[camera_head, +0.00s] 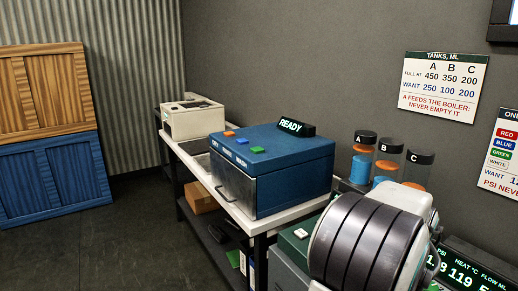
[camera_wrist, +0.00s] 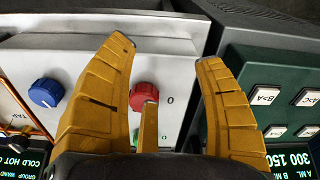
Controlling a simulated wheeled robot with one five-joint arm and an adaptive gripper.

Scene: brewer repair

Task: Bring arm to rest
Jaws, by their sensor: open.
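In the wrist view my gripper (camera_wrist: 164,55) shows two tan ribbed fingers, spread apart with nothing held between them. A red knob (camera_wrist: 144,96) on a pale metal panel (camera_wrist: 60,60) shows in the gap between the fingers. A blue knob (camera_wrist: 45,93) sits to the left of the left finger. How far the fingertips are from the panel, I cannot tell. In the head view the large dark banded rounded part with pale sides at the lower right is likely my arm; the fingers do not show there.
A dark green panel (camera_wrist: 262,90) with white buttons lies right of the fingers. In the head view, a blue machine (camera_head: 270,165) marked READY stands on a bench, with tanks (camera_head: 387,160) A, B and C behind. Crates (camera_head: 50,180) stand left; the floor (camera_head: 110,245) between is clear.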

